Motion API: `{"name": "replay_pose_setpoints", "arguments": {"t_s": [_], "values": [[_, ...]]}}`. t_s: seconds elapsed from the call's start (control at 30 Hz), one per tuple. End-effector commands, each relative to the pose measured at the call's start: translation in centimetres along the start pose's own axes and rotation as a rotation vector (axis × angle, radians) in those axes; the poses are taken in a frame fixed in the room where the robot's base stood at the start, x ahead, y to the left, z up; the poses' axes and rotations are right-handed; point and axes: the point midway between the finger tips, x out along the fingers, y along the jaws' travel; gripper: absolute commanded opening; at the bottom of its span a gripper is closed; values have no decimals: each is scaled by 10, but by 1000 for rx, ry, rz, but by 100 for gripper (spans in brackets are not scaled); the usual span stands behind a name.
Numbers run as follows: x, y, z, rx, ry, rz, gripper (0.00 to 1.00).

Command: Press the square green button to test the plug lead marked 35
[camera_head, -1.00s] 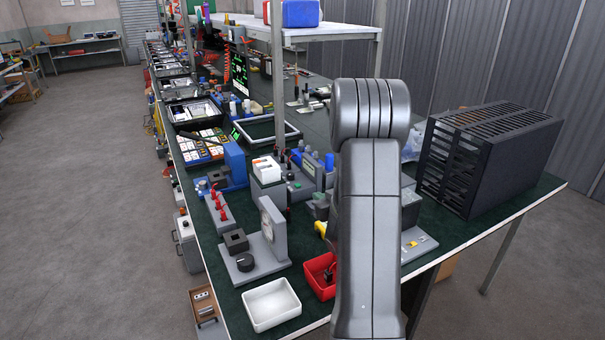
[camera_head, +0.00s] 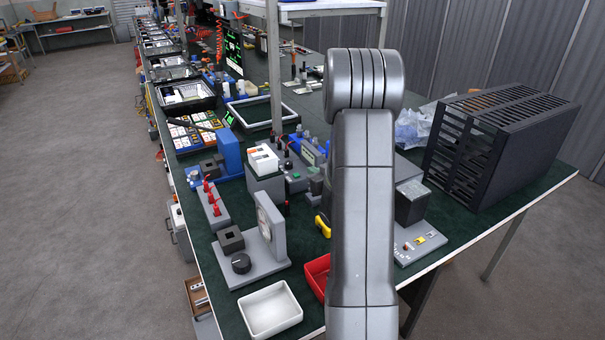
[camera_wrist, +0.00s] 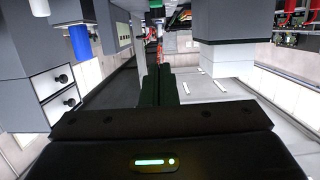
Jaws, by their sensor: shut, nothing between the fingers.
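A grey test unit (camera_head: 300,182) stands on the bench left of my arm in the head view. A small green spot on it looks like a button (camera_head: 295,176), but it is too small to tell if it is square. No lead marked 35 can be read in either view. In the wrist view my gripper (camera_wrist: 160,82) points ahead with its two dark fingers together and empty. It touches nothing that I can see. In the head view my arm hides the gripper and part of the bench.
A white tray (camera_head: 271,310) and a partly hidden red tray (camera_head: 317,272) stand near the front edge. A grey fixture with a dial (camera_head: 241,262) and a white-topped block (camera_head: 264,160) stand left of my arm. A black slatted housing (camera_head: 500,145) takes up the right.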

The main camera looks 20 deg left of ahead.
Motion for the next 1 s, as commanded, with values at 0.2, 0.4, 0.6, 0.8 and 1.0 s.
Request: {"name": "replay_pose_setpoints", "arguments": {"t_s": [0.2,0.4,0.6,0.8,1.0], "values": [[28,-1,-1,-1,0,-3,0],[72,-1,0,-1,-1,-3,0],[102,-1,12,2,-4,-1,0],[106,0,32,2,-1,0,0],[108,0,39,-1,0,0,0]]}}
